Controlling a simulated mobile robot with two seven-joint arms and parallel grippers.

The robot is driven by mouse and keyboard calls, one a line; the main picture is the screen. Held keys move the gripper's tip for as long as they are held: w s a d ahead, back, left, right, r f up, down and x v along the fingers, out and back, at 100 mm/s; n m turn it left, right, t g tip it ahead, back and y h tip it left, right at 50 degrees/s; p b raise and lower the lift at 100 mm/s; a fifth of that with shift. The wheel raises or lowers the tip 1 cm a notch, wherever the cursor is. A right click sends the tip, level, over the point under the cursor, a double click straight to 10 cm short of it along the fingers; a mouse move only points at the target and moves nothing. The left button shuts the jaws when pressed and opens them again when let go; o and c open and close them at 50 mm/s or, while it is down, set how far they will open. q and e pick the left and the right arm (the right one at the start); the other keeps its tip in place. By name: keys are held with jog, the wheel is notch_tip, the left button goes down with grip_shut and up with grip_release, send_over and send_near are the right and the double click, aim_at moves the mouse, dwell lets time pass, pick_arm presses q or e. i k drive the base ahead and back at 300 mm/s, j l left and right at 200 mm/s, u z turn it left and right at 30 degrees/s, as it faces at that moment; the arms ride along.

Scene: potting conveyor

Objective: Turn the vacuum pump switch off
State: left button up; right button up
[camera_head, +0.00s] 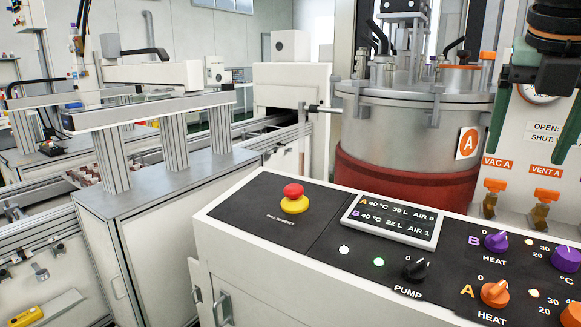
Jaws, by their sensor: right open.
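The pump switch (416,269) is a black rotary knob on the dark top of the control panel, above the label PUMP. A 0 mark stands at its upper left, and its pointer seems to lean to the upper right, away from the 0. My right gripper (535,112) hangs at the top right edge, with green fingers spread and empty. It is well above and to the right of the pump switch, apart from it. My left gripper is not in view.
Near the switch are a green lamp (379,262), a display (391,221), a purple heat knob (497,241), an orange heat knob (495,293) and a red emergency button (293,191). A steel tank (405,135) and orange-handled valves (547,196) stand behind the panel.

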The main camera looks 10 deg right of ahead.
aim_at(414, 271)
jog(key=k+j, duration=0.8)
jog(key=j, duration=0.2)
